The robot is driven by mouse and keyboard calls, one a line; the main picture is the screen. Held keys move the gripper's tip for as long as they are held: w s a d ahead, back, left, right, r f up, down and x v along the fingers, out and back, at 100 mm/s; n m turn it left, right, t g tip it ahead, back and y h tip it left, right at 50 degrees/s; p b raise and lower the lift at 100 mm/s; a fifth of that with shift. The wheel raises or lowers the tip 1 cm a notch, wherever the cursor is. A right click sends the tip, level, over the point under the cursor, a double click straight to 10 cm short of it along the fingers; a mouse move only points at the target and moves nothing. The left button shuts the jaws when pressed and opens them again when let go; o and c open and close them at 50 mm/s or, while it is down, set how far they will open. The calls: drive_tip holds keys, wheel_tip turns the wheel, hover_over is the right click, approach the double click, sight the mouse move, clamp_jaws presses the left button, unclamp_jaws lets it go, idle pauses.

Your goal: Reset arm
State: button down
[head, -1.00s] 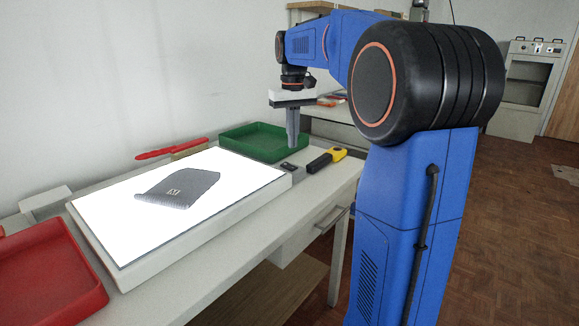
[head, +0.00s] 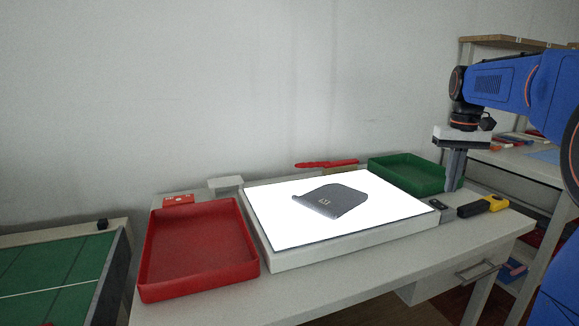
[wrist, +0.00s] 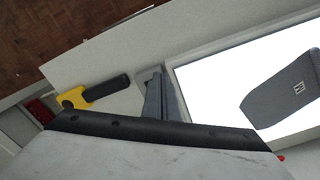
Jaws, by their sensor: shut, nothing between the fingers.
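My gripper (head: 453,172) is shut and empty, pointing down at the right of the head view. It hangs near the right end of the table, by the green tray and the right side of the light panel. In the wrist view its fingers (wrist: 160,96) are together, between the yellow and black tool and the lit panel. My blue arm reaches in from the right edge of the head view.
A lit white panel (head: 275,222) bears a grey fabric piece (head: 332,202). A red tray (head: 160,262) stands left, a green tray (head: 405,180) behind right. A yellow and black tool (head: 482,206) lies right. A green-topped table (head: 60,270) stands at far left.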

drive_tip(key=s+a+f+n+t, duration=0.1)
drive_tip(key=s+a+f, duration=0.2)
drive_tip(key=s+a, duration=0.45)
drive_tip(key=s+a+f+t, duration=0.2)
drive_tip(key=s+a+f, duration=0.15)
drive_tip(key=s, duration=0.65)
drive_tip(key=s+a+f+n+t, duration=0.1)
drive_tip(key=s+a+f, duration=0.4)
drive_tip(key=s+f, duration=0.6)
drive_tip(key=s, duration=0.2)
drive_tip(key=shift+s+a+f+t, duration=0.15)
drive_tip(key=shift+s+f+t, duration=0.15)
drive_tip(key=shift+s+t, duration=0.1)
